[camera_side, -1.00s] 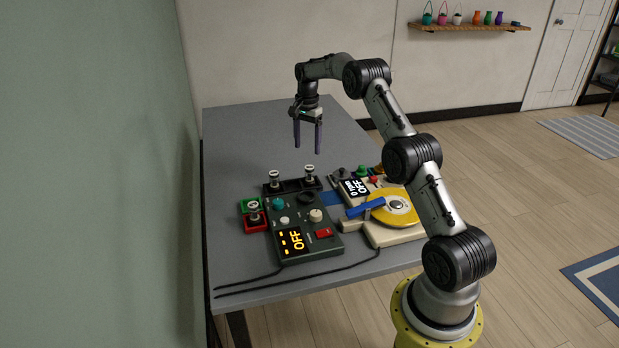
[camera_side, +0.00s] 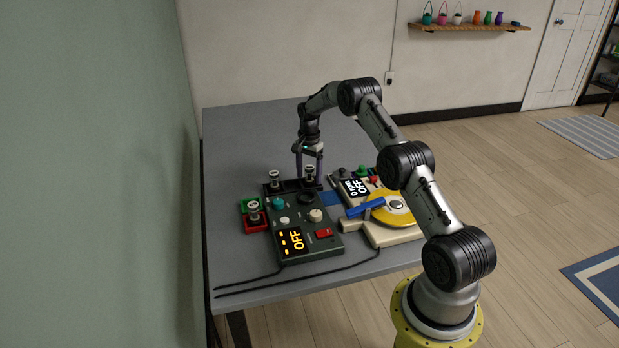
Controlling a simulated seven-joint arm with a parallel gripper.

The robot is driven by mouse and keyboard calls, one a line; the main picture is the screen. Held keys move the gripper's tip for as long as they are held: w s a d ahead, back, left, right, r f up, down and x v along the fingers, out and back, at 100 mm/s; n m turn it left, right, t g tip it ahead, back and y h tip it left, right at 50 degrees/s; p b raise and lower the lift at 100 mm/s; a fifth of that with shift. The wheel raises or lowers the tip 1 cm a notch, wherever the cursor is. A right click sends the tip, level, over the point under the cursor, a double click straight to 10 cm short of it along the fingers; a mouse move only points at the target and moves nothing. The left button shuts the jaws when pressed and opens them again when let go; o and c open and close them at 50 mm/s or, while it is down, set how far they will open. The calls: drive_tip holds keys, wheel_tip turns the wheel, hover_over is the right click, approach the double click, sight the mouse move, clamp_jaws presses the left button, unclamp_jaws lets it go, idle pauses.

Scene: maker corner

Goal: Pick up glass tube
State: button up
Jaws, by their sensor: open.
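A small glass tube with metal ends (camera_side: 310,174) stands upright at the right end of a black rack (camera_side: 290,187). A similar tube (camera_side: 274,179) stands at the rack's left end. Another (camera_side: 253,207) is at the red and green holders to the left. My gripper (camera_side: 310,179) points down with its fingers apart. In the picture the right-hand tube shows between the fingers; I cannot tell whether they touch it. The tubes' lower parts are hidden.
A dark green control box (camera_side: 303,228) reading OFF sits in front of the rack. A cream machine with a yellow disc (camera_side: 412,210) and blue arm (camera_side: 366,207) stands to the right. Black cables (camera_side: 300,279) cross the grey table's front. The table's back (camera_side: 250,130) is clear.

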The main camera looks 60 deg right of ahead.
clamp_jaws()
idle(0.3)
drive_tip(key=shift+r, duration=0.1)
